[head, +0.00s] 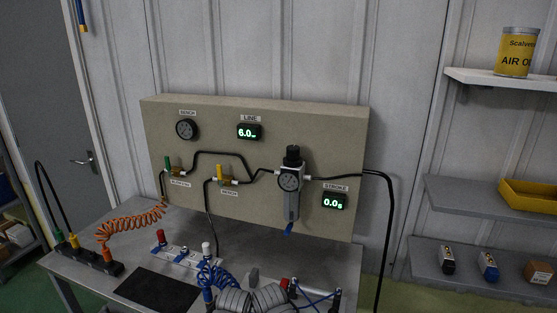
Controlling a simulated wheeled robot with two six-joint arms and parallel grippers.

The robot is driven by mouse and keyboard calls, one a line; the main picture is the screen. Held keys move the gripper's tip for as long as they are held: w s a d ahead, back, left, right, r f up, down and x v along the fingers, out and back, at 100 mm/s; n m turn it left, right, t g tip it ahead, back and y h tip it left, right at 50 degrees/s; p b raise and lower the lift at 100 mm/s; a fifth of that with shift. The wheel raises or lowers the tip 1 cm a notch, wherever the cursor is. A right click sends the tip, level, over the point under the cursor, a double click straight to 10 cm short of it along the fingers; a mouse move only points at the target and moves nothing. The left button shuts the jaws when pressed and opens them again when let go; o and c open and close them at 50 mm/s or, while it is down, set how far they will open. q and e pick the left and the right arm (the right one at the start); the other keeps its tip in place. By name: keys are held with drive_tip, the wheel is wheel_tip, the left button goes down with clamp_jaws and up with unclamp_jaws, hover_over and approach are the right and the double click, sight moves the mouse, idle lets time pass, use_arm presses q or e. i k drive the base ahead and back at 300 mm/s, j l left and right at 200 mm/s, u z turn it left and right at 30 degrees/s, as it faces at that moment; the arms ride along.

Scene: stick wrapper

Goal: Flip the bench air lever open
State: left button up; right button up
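The beige air panel (265,205) stands at the back of the bench. A valve with an upright yellow lever (219,172) sits low in its middle, above a small label (229,192) that seems to read BENCH. A second valve to its left has an upright green lever (168,163), above a label (180,184) too small to read surely. A round gauge (186,129) under a BENCH label is at the upper left; its needle is too small to read. Neither of my grippers shows.
The LINE display (248,132) reads 6.0 and the STROKE display (335,202) reads 0.0s. A regulator (291,183) hangs right of the yellow lever. Black hoses, an orange coil (130,219) and a blue coil (220,276) cross the bench. A dark mat (157,290) lies in front.

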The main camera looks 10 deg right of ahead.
sight(218, 166)
drive_tip(key=i+j+z, duration=0.1)
drive_tip(key=j, duration=0.3)
drive_tip(key=i+j+z, duration=0.15)
drive_tip(key=j, duration=0.25)
drive_tip(key=j+z, duration=0.1)
drive_tip(key=j, duration=0.3)
